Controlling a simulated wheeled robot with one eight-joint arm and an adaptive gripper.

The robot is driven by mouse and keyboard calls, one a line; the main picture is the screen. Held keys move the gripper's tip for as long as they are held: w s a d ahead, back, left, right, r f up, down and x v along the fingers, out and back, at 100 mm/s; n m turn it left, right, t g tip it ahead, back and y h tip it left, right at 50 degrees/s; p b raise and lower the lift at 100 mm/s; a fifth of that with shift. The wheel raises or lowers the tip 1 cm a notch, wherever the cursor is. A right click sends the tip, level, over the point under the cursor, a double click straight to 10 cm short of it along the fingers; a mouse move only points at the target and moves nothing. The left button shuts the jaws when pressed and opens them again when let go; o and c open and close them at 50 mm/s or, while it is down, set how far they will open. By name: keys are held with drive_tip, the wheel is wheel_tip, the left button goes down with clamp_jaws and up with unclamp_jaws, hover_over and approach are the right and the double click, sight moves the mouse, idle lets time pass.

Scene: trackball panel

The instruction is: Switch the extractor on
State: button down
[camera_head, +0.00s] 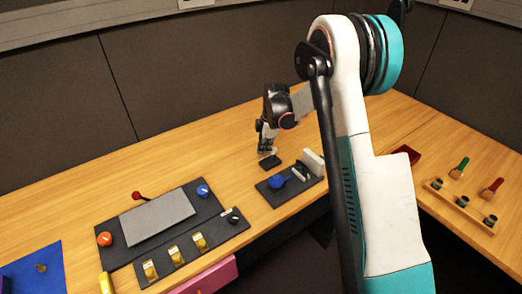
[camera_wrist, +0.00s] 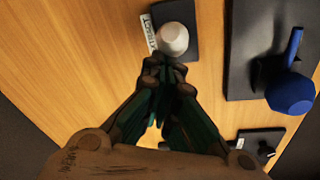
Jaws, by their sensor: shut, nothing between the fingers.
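In the wrist view, a round pale knob or button (camera_wrist: 173,39) sits on a small dark plate (camera_wrist: 187,13). A white label (camera_wrist: 149,31) with dark lettering lies at its left edge; I cannot read it surely. My gripper (camera_wrist: 165,76) is shut and empty, its fingertips just below the pale knob in the picture. I cannot tell whether they touch it. In the head view my gripper (camera_head: 268,150) points down just above a small dark plate (camera_head: 270,163). Which control is the extractor's switch is not clear.
A dark panel (camera_head: 262,191) with a blue control (camera_head: 277,181) stands close by; the blue control also shows in the wrist view (camera_wrist: 291,93). Another small labelled plate (camera_wrist: 262,140) lies lower right. A larger panel (camera_head: 120,262) with knobs and yellow switches is at left. Bare wood lies behind.

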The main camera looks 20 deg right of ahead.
drive_tip(key=shift+w+d+r, duration=0.1)
drive_tip(key=shift+w+d, duration=0.05)
drive_tip(key=shift+d, duration=0.3)
idle(0.5)
